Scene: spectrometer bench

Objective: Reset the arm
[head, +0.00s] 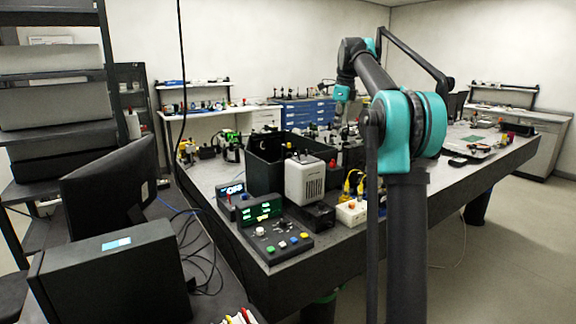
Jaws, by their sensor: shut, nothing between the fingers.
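My arm (405,125), dark grey with teal joints, rises at the right of centre in the head view. It bends up to an elbow and reaches back over the optical bench. Its far end hangs down at a small teal wrist. My gripper (339,118) points downward below this wrist, above the bench's equipment. It is small and dark against the clutter, and it is shut with nothing held. The fingertips are hard to make out.
The dark bench (330,246) carries a black open-topped box (268,163), a white vented unit (305,180) and a control box with knobs and green displays (270,235). A monitor (110,190) and shelving stand left. Open floor (500,250) lies right.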

